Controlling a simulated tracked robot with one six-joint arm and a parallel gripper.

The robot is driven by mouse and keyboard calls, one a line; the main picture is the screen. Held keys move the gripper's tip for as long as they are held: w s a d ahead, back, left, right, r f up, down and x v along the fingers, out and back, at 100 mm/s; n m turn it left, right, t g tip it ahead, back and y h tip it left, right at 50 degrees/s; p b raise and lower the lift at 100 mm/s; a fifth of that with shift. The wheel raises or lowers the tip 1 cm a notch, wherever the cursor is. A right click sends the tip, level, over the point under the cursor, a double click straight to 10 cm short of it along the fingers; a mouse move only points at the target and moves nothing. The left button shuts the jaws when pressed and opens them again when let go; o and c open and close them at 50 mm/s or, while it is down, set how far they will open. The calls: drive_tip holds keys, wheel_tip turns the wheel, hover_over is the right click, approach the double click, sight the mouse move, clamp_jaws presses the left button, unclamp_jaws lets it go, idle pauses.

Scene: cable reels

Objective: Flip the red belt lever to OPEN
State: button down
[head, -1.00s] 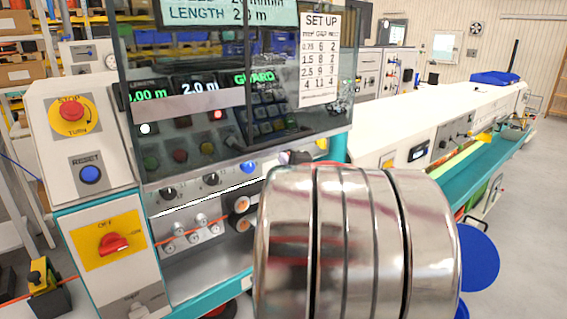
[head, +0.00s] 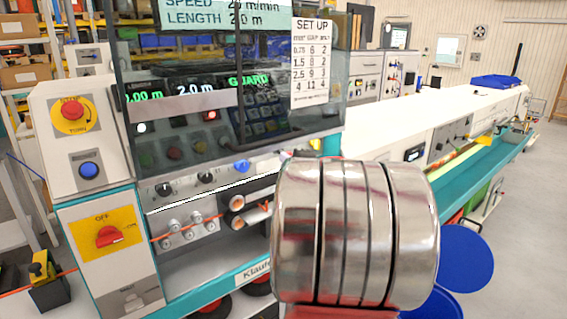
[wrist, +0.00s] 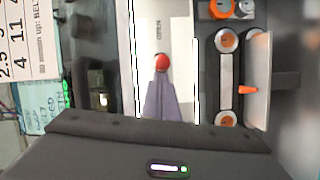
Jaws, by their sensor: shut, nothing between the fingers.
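In the wrist view, the red ball knob of the belt lever (wrist: 161,63) stands out against a white panel strip. The word OPEN (wrist: 159,30) is printed on that strip just above the knob in the picture. My gripper (wrist: 161,78) is shut and empty. Its grey tapered fingers point at the knob, with their tips overlapping its lower edge in the picture. I cannot tell whether they touch it. The rest of the lever is hidden behind the fingers. In the head view, my chrome arm link hides the gripper and lever.
Orange-centred belt rollers (wrist: 227,41) lie right of the strip in the wrist view. A set-up card (wrist: 28,35) is at the left. In the head view, a guard window (head: 235,85) stands above the control panel. A red OFF switch (head: 110,236) is at left.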

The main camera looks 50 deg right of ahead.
drive_tip(key=shift+s+d, duration=0.4)
drive_tip(key=shift+d, duration=0.1)
drive_tip(key=s+a+r, duration=0.1)
drive_tip(key=s+a, duration=0.1)
drive_tip(key=s, duration=0.9)
drive_tip(key=shift+s, duration=0.2)
drive_tip(key=shift+w, duration=0.1)
idle(0.6)
